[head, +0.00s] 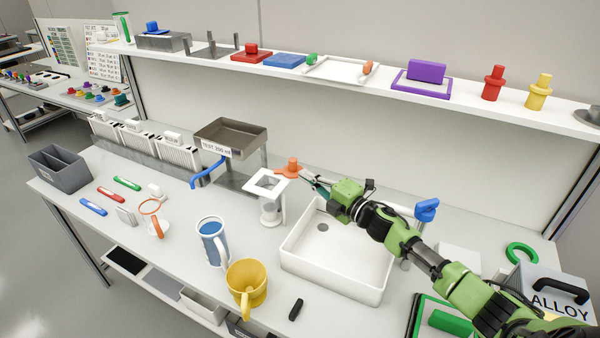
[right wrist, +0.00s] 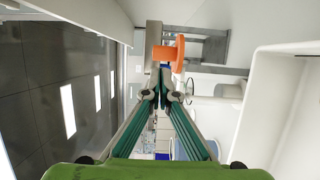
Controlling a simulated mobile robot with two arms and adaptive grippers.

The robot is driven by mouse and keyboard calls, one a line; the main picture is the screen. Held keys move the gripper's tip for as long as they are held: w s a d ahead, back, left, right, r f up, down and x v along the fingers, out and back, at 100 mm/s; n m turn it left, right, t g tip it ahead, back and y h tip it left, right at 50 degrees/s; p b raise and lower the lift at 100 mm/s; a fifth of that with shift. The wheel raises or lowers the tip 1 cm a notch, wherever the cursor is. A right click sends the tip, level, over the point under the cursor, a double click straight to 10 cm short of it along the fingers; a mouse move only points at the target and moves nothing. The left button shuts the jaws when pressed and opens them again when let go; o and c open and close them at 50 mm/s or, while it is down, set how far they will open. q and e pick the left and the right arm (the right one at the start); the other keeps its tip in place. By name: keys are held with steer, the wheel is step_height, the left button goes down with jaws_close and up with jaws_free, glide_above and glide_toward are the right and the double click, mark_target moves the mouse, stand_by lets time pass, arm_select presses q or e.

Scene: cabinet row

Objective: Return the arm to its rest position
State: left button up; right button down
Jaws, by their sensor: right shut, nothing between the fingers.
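My right arm comes in from the lower right in the head view. Its green and black gripper (head: 308,181) is above the back left of the white basin. The fingers are closed together with nothing between them, and their closed tips also show in the right wrist view (right wrist: 160,96). An orange knobbed piece (head: 292,167) is just beyond the fingertips, beside the white stand (head: 267,184). An orange part (right wrist: 177,53) shows past the fingers in the right wrist view; I cannot tell whether anything touches it. My left gripper is not in view.
The white basin (head: 345,273) lies below my right arm, with a blue-handled tap (head: 427,209) at its right. A blue mug (head: 212,244) and yellow mug (head: 246,285) stand at the front. The shelf (head: 440,105) runs above the back. A grey ALLOY box (head: 548,290) is at right.

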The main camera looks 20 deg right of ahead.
steer(key=shift+v, duration=1.8)
